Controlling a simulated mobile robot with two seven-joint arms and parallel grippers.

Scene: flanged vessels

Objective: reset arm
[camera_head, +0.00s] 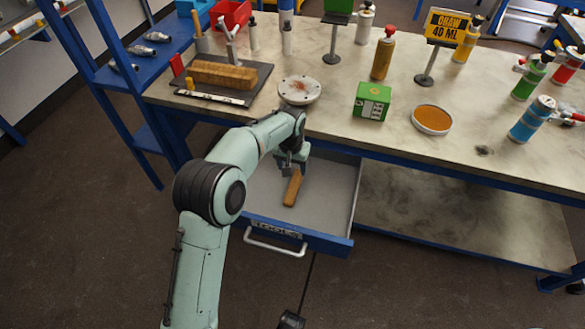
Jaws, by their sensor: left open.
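My left arm comes up from the bottom of the head view and bends over the open drawer. My left gripper (292,170) points down into the drawer and is open. A brown oblong block (293,188) lies on the drawer floor just below the fingertips. The gripper partly covers the block's far end, and I cannot tell whether they touch. The blue drawer (330,242) is pulled out below the bench, with a light handle on its front.
The bench (330,122) stands over the drawer's back. Near its edge are a round flanged disc (299,90), a green box (371,101), an orange-filled dish (432,119) and a dark board (245,95) with brown blocks. Bottles stand farther right. Floor before the drawer is mostly clear.

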